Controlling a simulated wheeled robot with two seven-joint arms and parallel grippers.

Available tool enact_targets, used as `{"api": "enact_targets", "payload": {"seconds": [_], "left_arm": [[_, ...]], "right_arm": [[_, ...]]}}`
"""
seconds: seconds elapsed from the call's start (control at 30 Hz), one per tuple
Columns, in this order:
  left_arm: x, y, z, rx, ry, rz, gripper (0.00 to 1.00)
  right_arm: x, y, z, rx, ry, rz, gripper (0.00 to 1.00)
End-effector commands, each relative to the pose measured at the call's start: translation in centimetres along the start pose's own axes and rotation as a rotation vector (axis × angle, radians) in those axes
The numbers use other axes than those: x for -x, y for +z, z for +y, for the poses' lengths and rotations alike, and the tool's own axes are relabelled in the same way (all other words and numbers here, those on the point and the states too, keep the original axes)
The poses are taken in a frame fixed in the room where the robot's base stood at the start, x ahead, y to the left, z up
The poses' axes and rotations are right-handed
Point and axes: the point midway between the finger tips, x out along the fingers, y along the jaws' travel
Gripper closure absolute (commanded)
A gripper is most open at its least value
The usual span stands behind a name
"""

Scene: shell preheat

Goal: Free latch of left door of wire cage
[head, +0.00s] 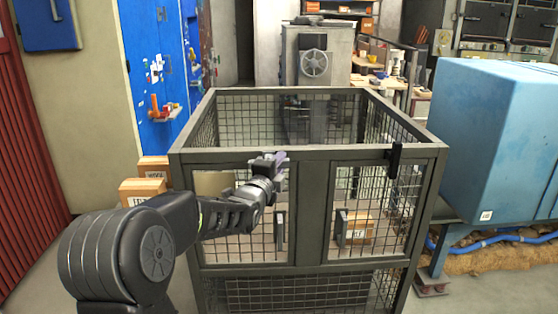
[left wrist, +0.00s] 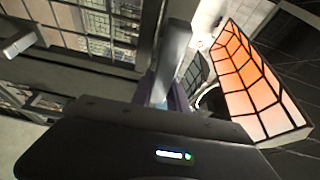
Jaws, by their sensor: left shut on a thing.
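The dark wire cage (head: 312,153) stands in front of me with two mesh doors on its front. Its left door (head: 243,246) looks shut, with an upright handle (head: 281,230) near its right edge. My left gripper (head: 274,163) is at the upper right of the left door and is shut on what looks like the door's latch. In the left wrist view a grey bar (left wrist: 173,58) stands up from the jaws, apparently part of that latch. The gripper hides most of the latch in the head view. My right gripper is not in view.
Boxes (head: 142,192) stand left of the cage. A blue cabinet (head: 500,140) stands close on the right. Floor shows at the front left.

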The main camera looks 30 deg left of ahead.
Motion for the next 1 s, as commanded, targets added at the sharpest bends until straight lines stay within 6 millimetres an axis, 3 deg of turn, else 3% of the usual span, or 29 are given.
{"api": "enact_targets", "payload": {"seconds": [0.57, 0.6, 0.87, 1.0], "left_arm": [[0.02, 0.01, 0.29, -0.050, 0.023, 0.000, 1.00], [0.02, 0.01, 0.29, -0.049, 0.023, 0.000, 0.79], [0.01, 0.01, 0.22, -0.047, 0.021, 0.000, 0.58], [0.01, 0.01, 0.18, -0.047, 0.020, 0.000, 0.58]], "right_arm": [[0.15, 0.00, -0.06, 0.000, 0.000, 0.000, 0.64], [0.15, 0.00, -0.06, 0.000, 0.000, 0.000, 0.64], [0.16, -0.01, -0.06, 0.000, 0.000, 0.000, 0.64], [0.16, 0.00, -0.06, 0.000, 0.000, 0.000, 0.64]]}}
